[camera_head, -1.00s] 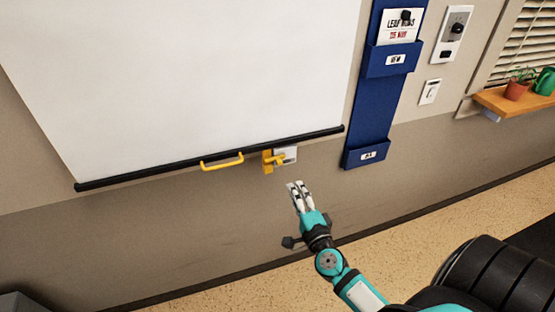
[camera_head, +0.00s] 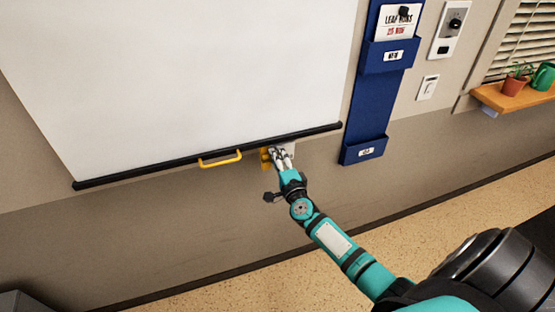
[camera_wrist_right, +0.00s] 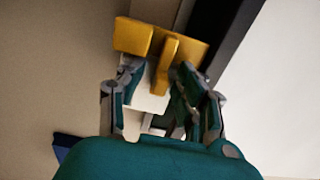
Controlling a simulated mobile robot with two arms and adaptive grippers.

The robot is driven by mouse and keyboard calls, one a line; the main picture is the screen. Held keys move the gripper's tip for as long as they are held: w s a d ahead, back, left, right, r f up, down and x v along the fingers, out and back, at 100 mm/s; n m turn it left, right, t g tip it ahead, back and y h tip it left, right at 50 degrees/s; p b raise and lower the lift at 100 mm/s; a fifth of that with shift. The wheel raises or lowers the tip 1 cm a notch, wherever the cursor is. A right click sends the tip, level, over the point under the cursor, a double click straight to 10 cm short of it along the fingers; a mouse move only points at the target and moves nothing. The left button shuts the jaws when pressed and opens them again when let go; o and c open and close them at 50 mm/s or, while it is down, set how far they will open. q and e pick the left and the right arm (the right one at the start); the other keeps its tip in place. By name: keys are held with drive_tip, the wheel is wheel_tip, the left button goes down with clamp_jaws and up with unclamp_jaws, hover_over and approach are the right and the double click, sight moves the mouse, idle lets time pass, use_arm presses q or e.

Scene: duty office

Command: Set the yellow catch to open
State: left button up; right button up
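The yellow catch (camera_head: 265,158) sits on the wall under the right part of the screen's black bottom bar, with a pale plate beside it. My right gripper (camera_head: 280,152) is at the catch and covers part of it. In the right wrist view the catch (camera_wrist_right: 133,37) shows as a yellow block and crosspiece with a short lever (camera_wrist_right: 165,66). The fingers of the right gripper (camera_wrist_right: 156,68) stand apart on either side of the lever; whether either touches it I cannot tell. My left gripper is not in view.
The white screen (camera_head: 190,75) hangs above, with a yellow pull handle (camera_head: 220,159) left of the catch. A blue wall holder (camera_head: 370,105) is to the right. A wooden shelf (camera_head: 515,98) with pots is farther right. The wall below the catch is clear.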

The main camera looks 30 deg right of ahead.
sight(286, 150)
clamp_jaws()
idle(0.3)
drive_tip(key=d, duration=0.1)
drive_tip(key=d+b, duration=0.1)
drive_tip(key=d, duration=0.1)
drive_tip(key=shift+s+d, duration=0.2)
drive_tip(key=shift+s, duration=0.2)
unclamp_jaws()
drive_tip(key=shift+d, duration=0.15)
